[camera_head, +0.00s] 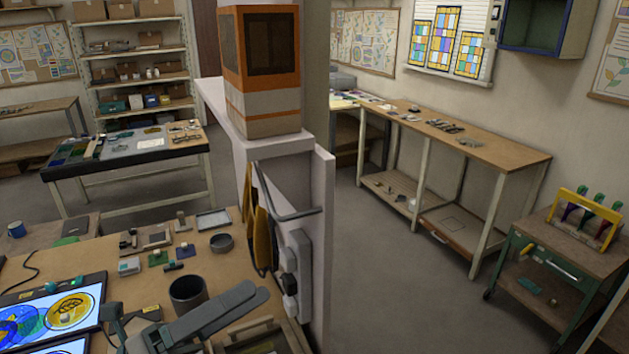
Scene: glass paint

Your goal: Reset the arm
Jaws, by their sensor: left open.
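My left gripper (185,322) shows at the bottom of the head view, over the front of the near wooden workbench (108,240). It is open, with nothing seen between its fingers. Its outline runs into dark things on the bench, so its full shape is hard to tell. A dark round cup (188,292) stands just beyond it. My right gripper is not in view.
A lit panel with coloured designs (70,302) lies left of the gripper. A white post (318,250) with an orange-and-grey box (262,70) rises at the bench's right edge. A long side bench (480,145) and green cart (560,255) stand right, with clear floor between.

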